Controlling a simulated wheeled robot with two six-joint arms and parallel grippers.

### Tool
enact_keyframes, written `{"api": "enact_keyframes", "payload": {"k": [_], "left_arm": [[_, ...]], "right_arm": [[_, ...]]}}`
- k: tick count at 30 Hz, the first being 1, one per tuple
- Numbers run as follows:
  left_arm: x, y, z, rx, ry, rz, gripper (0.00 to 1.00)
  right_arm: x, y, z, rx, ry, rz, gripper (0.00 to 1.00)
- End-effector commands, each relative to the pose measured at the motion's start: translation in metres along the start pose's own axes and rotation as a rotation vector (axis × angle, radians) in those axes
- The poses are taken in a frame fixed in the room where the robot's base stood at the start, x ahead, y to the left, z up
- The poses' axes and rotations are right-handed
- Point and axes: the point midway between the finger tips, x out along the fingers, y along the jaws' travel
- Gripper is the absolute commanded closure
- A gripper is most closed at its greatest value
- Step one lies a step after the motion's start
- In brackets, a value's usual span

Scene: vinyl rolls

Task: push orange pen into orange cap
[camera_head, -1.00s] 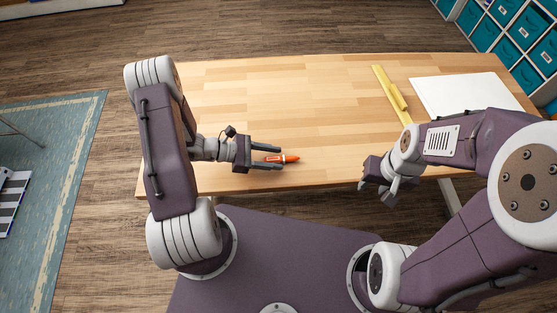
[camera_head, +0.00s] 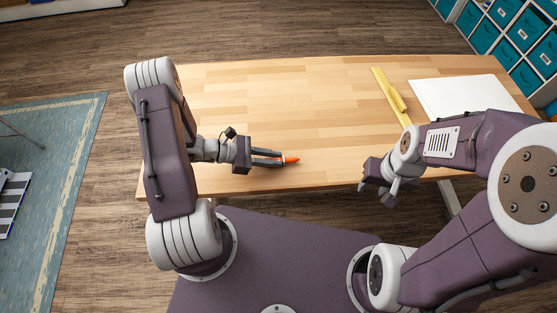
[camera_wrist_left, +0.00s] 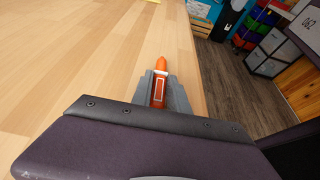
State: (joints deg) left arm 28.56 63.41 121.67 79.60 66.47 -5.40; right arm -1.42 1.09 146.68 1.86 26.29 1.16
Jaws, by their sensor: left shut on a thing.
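An orange pen (camera_head: 292,160) with a pointed end is between the fingers of my left gripper (camera_head: 281,159), near the table's front edge. The gripper is shut on it, and the pointed end sticks out to the right past the fingertips. In the left wrist view the pen (camera_wrist_left: 159,90) lies lengthwise between the two grey fingers, with a white-outlined mark on its side. I cannot make out a separate orange cap. My right gripper (camera_head: 376,190) looks open and empty at the table's front edge, well to the right of the pen.
The wooden table (camera_head: 270,100) is mostly clear. A yellow ruler-like piece (camera_head: 388,95) and a white sheet or board (camera_head: 465,97) lie at the right. Teal storage bins (camera_head: 505,35) stand beyond the table at the upper right.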

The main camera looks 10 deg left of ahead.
Motion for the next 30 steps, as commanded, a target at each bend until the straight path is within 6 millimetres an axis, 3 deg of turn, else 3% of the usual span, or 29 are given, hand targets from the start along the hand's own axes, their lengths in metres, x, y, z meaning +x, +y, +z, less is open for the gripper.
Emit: {"api": "enact_keyframes", "payload": {"k": [20, 30], "left_arm": [[-0.017, 0.0, 0.042, 0.0, 0.0, 0.0, 1.0], [-0.018, 0.0, 0.043, 0.0, 0.0, -0.001, 1.0]], "right_arm": [[-0.039, -0.001, -0.004, 0.0, 0.0, 0.0, 0.6], [-0.039, -0.001, -0.004, 0.0, 0.0, 0.0, 0.6]]}}
